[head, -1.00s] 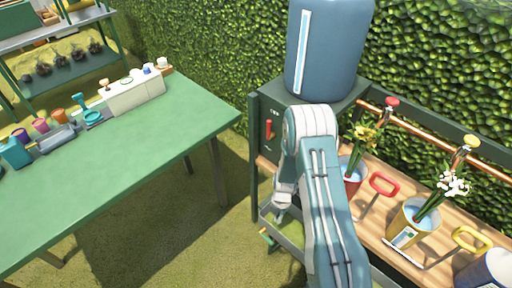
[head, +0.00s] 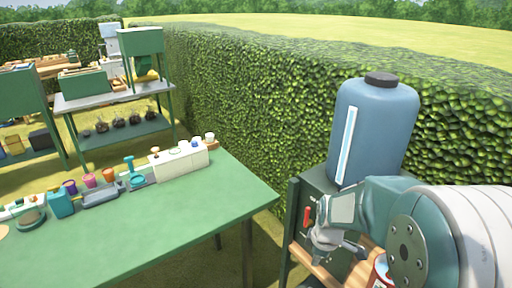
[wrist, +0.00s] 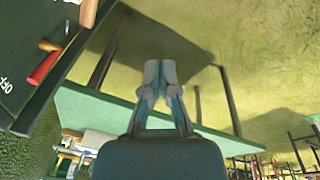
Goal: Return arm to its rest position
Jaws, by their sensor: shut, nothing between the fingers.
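My arm is folded up close to the camera at the lower right of the head view. My gripper (head: 345,246) hangs in front of the dark panel under the blue tank, and its fingers look small there. In the wrist view my gripper (wrist: 160,72) has its two fingertips together, with nothing between them. The green table (wrist: 95,112) shows beyond the fingers in the wrist view, upside down.
The green table (head: 170,225) stands at the left with pots and tools along its far edge. The blue tank (head: 372,135) stands on a dark stand with a red lever (head: 306,216). A hedge (head: 250,110) runs behind. Grass lies between table and stand.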

